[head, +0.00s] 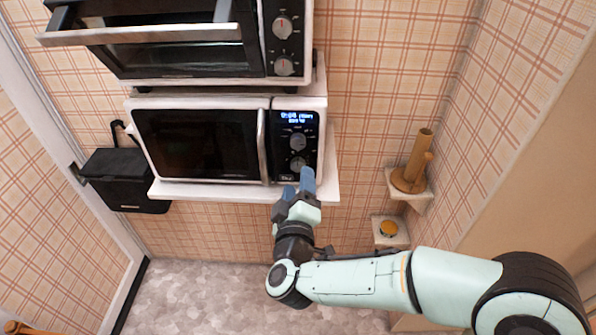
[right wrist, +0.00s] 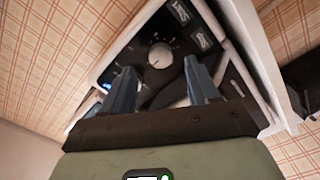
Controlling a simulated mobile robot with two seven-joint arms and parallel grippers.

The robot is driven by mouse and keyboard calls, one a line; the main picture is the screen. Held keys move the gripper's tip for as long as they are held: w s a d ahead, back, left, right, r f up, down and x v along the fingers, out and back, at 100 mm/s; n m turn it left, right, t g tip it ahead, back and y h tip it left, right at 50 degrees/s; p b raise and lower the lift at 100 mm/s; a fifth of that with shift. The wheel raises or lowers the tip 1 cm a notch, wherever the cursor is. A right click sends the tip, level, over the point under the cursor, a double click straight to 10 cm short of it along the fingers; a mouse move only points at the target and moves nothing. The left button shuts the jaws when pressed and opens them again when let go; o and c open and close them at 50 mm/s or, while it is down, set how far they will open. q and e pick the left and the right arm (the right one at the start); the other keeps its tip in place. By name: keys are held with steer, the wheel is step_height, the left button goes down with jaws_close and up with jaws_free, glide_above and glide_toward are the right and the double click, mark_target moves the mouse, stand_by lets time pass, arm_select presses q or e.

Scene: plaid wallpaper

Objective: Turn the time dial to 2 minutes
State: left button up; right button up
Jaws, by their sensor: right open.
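A white microwave (head: 200,102) with a dark door has a black control panel on its right side. The panel has a lit blue display (head: 297,117), an upper dial (head: 298,141) and a lower dial (head: 298,163). I cannot read which one is the time dial. My right gripper (head: 298,183) is open, just below and in front of the lower dial. In the right wrist view, a round dial (right wrist: 160,55) with marks around it lies beyond the two blue fingers (right wrist: 161,86), apart from them. Its setting is too small to read. My left gripper is not in view.
The microwave stands on a white shelf (head: 240,192). A toaster oven (head: 180,58) with its own knobs sits above it. A black box (head: 120,181) hangs at left. A wooden holder (head: 410,178) and a small round yellow item (head: 388,229) are on wall shelves at right.

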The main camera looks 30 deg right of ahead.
mark_target(299, 168)
steer(key=shift+x, duration=2.25)
steer(key=shift+c, duration=0.2)
steer(key=c, duration=1)
